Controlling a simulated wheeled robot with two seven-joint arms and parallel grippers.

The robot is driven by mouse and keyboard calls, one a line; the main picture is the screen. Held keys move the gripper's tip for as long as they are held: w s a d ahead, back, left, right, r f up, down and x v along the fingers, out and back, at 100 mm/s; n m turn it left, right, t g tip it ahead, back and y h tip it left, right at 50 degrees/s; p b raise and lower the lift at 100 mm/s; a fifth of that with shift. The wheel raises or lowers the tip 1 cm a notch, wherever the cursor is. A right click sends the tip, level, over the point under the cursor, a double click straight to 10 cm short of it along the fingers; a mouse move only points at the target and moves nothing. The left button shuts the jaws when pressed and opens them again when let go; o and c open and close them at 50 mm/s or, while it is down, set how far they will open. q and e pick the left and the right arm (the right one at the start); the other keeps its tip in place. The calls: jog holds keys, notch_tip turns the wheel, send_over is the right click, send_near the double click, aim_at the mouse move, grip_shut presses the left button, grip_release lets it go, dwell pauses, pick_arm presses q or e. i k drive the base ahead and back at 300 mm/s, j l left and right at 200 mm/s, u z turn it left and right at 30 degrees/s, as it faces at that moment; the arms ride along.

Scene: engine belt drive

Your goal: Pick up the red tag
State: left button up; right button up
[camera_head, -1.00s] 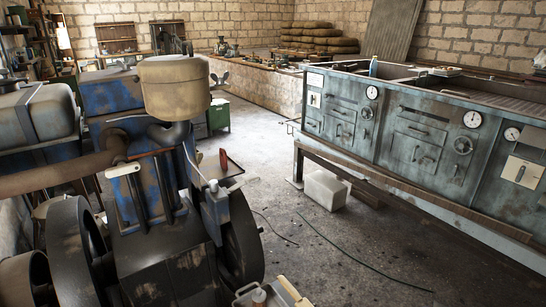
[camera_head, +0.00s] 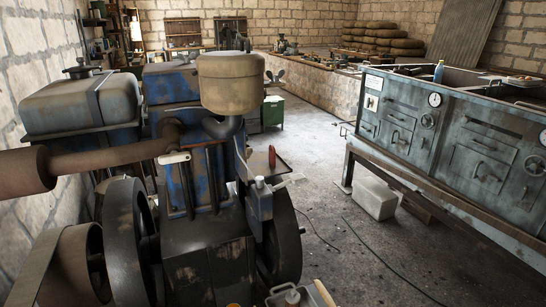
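No red tag can be made out with certainty. A small red upright object (camera_head: 272,157) stands by a dark tray-like surface (camera_head: 286,166) just behind the blue engine (camera_head: 205,190); it is too small to tell what it is. A small orange-yellow spot (camera_head: 233,305) shows at the bottom edge, mostly cut off. Neither of my grippers is in view.
The engine, with its tan canister (camera_head: 230,82) and dark flywheels (camera_head: 125,240), fills the left and centre. A light tray with items (camera_head: 318,295) is cut off at the bottom. A grey control bench (camera_head: 440,140) stands right. A white box (camera_head: 374,198) sits on open floor.

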aim_at(272, 149)
jog(key=l+z, duration=0.4)
jog(key=i+l+z, duration=0.15)
jog(key=l+z, duration=0.25)
jog(key=i+l+z, duration=0.45)
jog(key=l, duration=0.2)
jog(key=i+l+z, duration=0.4)
jog(key=i, duration=0.2)
jog(key=i+l+u, duration=0.1)
jog(key=i+u, duration=0.15)
jog(key=i, duration=0.15)
jog(key=i+l+u, duration=0.25)
jog(key=i, duration=0.15)
jog(key=i+j+u, duration=0.1)
jog(key=u, duration=0.3)
jog(key=i+u, duration=0.5)
jog(key=u, duration=0.3)
jog(key=i+u, duration=0.2)
jog(key=u, duration=0.2)
jog(key=i+l+u, duration=0.15)
jog(key=u, duration=0.25)
